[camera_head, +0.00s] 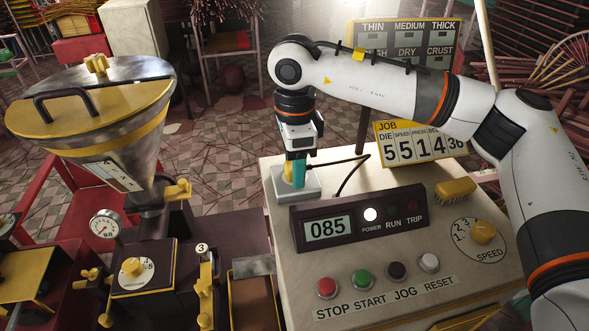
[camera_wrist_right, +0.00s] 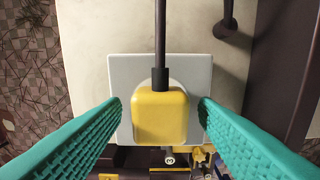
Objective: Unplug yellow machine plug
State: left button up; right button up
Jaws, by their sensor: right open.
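The yellow plug (camera_wrist_right: 160,116) sits in a white square socket plate (camera_wrist_right: 118,72) on top of the control cabinet. A black cable (camera_wrist_right: 160,30) leaves the plug. In the head view the plug (camera_head: 288,173) is mostly hidden behind my right gripper (camera_head: 296,178). My right gripper is open, and its teal fingers (camera_wrist_right: 160,120) stand on either side of the plug, with gaps visible between fingers and plug. The socket plate also shows under the gripper in the head view (camera_head: 308,190). My left gripper is not in view.
The beige cabinet (camera_head: 385,268) bears a display box reading 085 (camera_head: 345,226), several buttons, a speed knob (camera_head: 482,231) and a yellow brush (camera_head: 455,190). A hopper machine (camera_head: 120,120) stands left. The cabinet top around the plate is mostly clear.

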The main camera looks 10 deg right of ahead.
jog(key=shift+b, duration=0.45)
dwell(0.7)
jog(key=shift+c, duration=0.4)
grip_shut()
jog(key=shift+r+p, duration=1.5)
jog(key=shift+r, duration=1.55)
